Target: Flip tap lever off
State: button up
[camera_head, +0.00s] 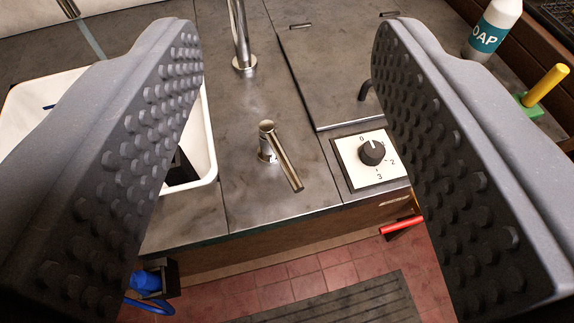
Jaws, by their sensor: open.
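The tap lever (281,157) is a metal bar on a short round post, standing on the grey metal worktop between my fingers. Its bar slants down toward the front right of the picture. The metal tap spout (240,38) rises behind it from a round base, its top cut off by the frame. My gripper (285,60) is open, with one studded grey finger on each side of the picture. Nothing is between the fingers' pads, and the lever shows beyond them, apparently untouched.
A white sink (204,150) lies left, partly hidden by the left finger. A dial (371,153) on a white plate sits right of the lever. A soap bottle (490,30) and a yellow-handled green brush (543,88) stand far right. A red handle (401,226) juts below the worktop edge.

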aim_at(267, 127)
jog(key=u, duration=0.75)
jog(key=k, duration=1.1)
jog(key=z, duration=0.8)
jog(key=i, duration=1)
